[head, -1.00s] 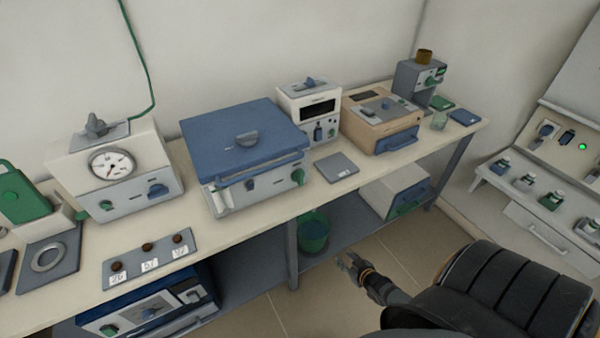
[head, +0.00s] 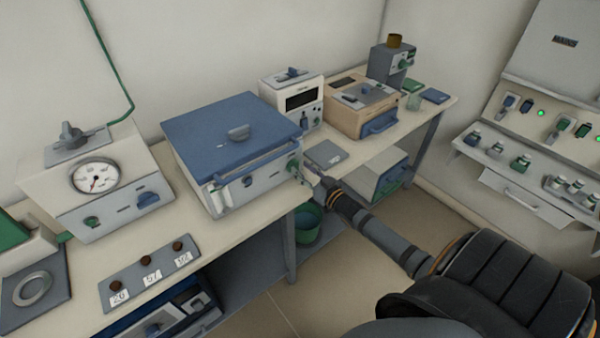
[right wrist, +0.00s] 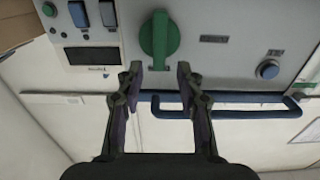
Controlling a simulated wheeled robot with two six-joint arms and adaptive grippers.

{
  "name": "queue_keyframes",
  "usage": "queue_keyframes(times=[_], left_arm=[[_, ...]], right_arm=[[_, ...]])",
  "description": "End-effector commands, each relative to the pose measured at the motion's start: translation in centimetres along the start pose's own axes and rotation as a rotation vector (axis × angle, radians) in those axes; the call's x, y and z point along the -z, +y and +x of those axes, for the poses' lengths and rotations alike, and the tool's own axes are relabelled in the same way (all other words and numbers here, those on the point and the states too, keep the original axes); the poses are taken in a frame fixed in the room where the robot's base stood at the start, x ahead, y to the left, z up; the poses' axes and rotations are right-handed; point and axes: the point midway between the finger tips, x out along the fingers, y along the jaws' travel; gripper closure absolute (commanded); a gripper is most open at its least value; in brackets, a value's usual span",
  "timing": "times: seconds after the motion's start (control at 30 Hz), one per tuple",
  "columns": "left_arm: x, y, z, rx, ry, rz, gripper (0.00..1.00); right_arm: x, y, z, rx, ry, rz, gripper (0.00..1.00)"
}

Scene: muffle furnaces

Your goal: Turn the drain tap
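A blue-lidded box (head: 232,134) stands on the bench, with a green fitting (head: 292,166) at the right end of its front; I cannot tell for sure whether that is the drain tap. My right gripper (head: 312,180) is in front of that corner, apart from the box as far as I can see. In the right wrist view the gripper (right wrist: 159,78) is open and empty. An upright green knob (right wrist: 160,38) on a grey panel lies beyond its fingertips, between them in the picture and untouched. My left gripper is out of view.
A green bucket (head: 307,222) stands below the bench edge. A grey pad (head: 326,154) lies beside the box. A blue bar handle (right wrist: 225,107) crosses behind the fingers in the wrist view. A white box (head: 377,171) sits on the lower shelf.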

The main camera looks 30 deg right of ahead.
Motion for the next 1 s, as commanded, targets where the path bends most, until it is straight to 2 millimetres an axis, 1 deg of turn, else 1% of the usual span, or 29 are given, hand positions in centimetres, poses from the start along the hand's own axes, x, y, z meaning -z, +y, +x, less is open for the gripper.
queue_keyframes(times=[0.07, 0.2, 0.5, 0.77, 0.8, 1.0], left_arm=[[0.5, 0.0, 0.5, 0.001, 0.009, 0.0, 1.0], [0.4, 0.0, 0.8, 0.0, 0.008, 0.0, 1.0], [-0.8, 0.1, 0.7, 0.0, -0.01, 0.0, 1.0], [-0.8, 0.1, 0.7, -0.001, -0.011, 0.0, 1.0], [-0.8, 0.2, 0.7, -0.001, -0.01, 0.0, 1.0], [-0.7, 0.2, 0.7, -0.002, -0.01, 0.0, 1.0]], right_arm=[[-0.2, 0.0, 0.9, 0.0, 0.001, 0.0, 0.63], [-0.1, 0.0, 1.9, -0.001, -0.002, -0.001, 0.63], [-0.1, 0.0, 2.1, -0.001, -0.003, 0.0, 0.63], [-0.1, 0.0, 2.1, -0.001, -0.003, 0.0, 0.99], [-0.1, 0.0, 2.1, -0.001, -0.003, 0.0, 1.0], [-0.1, 0.0, 2.1, -0.001, -0.003, -0.002, 1.0]])
